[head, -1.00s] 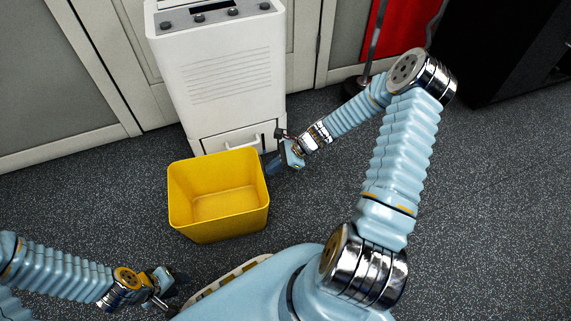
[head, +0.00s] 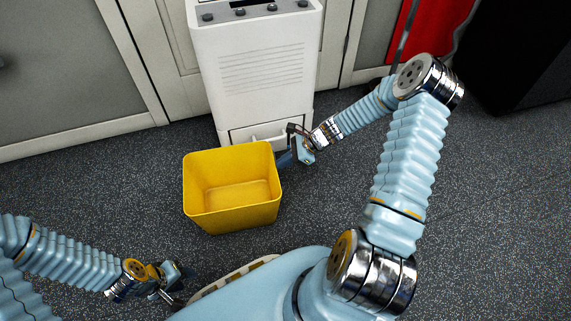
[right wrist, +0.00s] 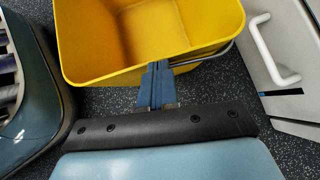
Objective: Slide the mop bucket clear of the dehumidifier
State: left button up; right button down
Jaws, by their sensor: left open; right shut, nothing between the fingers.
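The yellow mop bucket (head: 240,218) stands upright and empty on the floor, in front of the lower left part of the white dehumidifier (head: 262,85). Its back rim overlaps the dehumidifier's lower front in the head view. My right gripper (head: 285,160) is shut and empty at the bucket's right side. In the right wrist view its closed blue fingers (right wrist: 157,84) reach the wall of the bucket (right wrist: 205,25) and appear to touch it. The dehumidifier's white handle (right wrist: 268,50) is at right there. My left gripper (head: 180,284) is open and empty, low at the left, apart from the bucket.
Pale cabinet doors (head: 60,75) line the wall behind. A red hanging cloth (head: 425,30) and a black cabinet (head: 520,60) stand at back right. The speckled floor (head: 110,180) left of the bucket is clear.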

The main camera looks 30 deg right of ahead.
jog(key=w+a, duration=0.5)
jog(key=a, duration=0.5)
jog(key=w+a, duration=0.5)
jog(key=a, duration=0.6)
jog(key=shift+b, duration=0.35)
jog(key=shift+w, duration=0.1)
